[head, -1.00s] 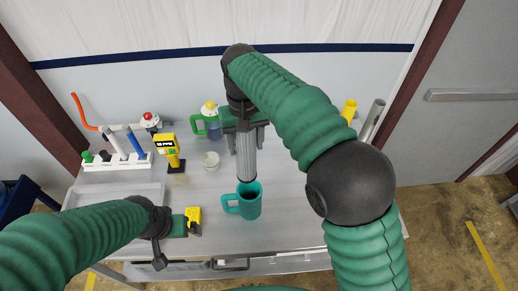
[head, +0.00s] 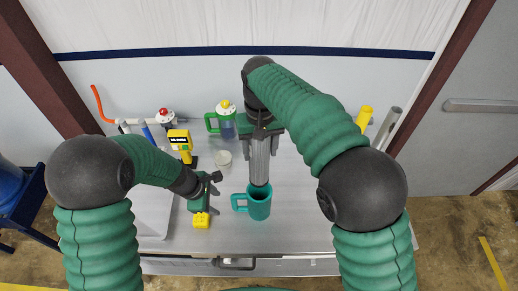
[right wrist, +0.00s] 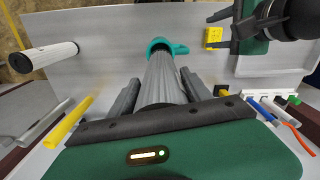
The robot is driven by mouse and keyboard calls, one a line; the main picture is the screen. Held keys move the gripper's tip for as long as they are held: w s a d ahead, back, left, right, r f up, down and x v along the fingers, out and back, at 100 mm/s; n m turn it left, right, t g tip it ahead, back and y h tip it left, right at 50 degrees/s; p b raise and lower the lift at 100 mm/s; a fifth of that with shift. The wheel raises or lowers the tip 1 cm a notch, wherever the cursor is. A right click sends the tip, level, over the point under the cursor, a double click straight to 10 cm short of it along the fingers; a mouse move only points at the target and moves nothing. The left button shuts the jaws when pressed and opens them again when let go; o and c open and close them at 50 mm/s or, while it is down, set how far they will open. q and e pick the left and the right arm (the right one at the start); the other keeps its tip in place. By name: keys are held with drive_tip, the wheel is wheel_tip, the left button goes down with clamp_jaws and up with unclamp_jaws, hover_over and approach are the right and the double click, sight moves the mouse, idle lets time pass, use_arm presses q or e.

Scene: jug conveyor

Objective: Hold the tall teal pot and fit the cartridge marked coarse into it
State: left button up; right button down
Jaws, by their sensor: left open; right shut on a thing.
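The teal pot (head: 260,209) stands upright on the table, its handle towards the left. It also shows in the right wrist view (right wrist: 158,44). My right gripper (head: 263,136) is shut on a grey pleated cartridge (head: 259,164), held upright over the pot. The cartridge's lower end overlaps the pot's mouth; I cannot tell how far inside it is. The cartridge fills the middle of the right wrist view (right wrist: 163,78). No coarse mark is readable. My left gripper (head: 216,194) is open and empty, left of the pot's handle, with a gap between.
A yellow block (head: 202,220) lies just below my left gripper. A white pleated cylinder (right wrist: 45,57) shows in the right wrist view. The table is clear right of the pot.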

sight(234, 205)
use_arm(q)
drive_tip(key=w+d+f+n, duration=0.1)
drive_tip(key=w+f+n, duration=0.1)
drive_tip(key=f, duration=0.3)
drive_tip(key=w+d+f+n, duration=0.2)
drive_tip(key=f, duration=0.3)
drive_tip(key=w+d+f+n, duration=0.2)
drive_tip(key=f, duration=0.3)
drive_tip(key=shift+w+f+n+t+h, duration=0.25)
drive_tip(key=shift+f+n+t+h, duration=0.05)
drive_tip(key=shift+h, duration=0.1)
drive_tip(key=shift+c, duration=0.2)
drive_tip(key=c, duration=1)
clamp_jaws()
